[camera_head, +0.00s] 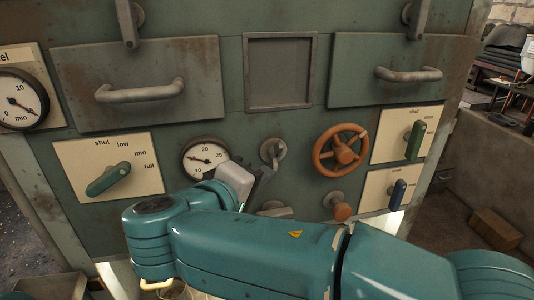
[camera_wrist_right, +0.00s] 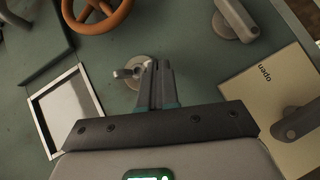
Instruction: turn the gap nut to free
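The panel fitting that may be the gap nut is a round grey disc with a small stubby piece on it, seen in the wrist view (camera_wrist_right: 133,72); no label on it is readable. My right gripper (camera_wrist_right: 158,66) points at the panel there, its two narrow fingers close together with their tips beside or over the disc. Whether they touch or grip the stubby piece is unclear. In the head view, my right gripper (camera_head: 264,176) is in front of the panel, just below a grey round fitting (camera_head: 273,149), and partly hides what is behind it. My left gripper is out of view.
An orange handwheel (camera_head: 341,150) and orange knob (camera_head: 340,209) are to the right of the gripper. A gauge (camera_head: 204,159) is to its left. Green (camera_head: 414,140) and blue (camera_head: 398,191) levers are farther right. A teal lever (camera_head: 108,179) is at left. Drawer handles project above.

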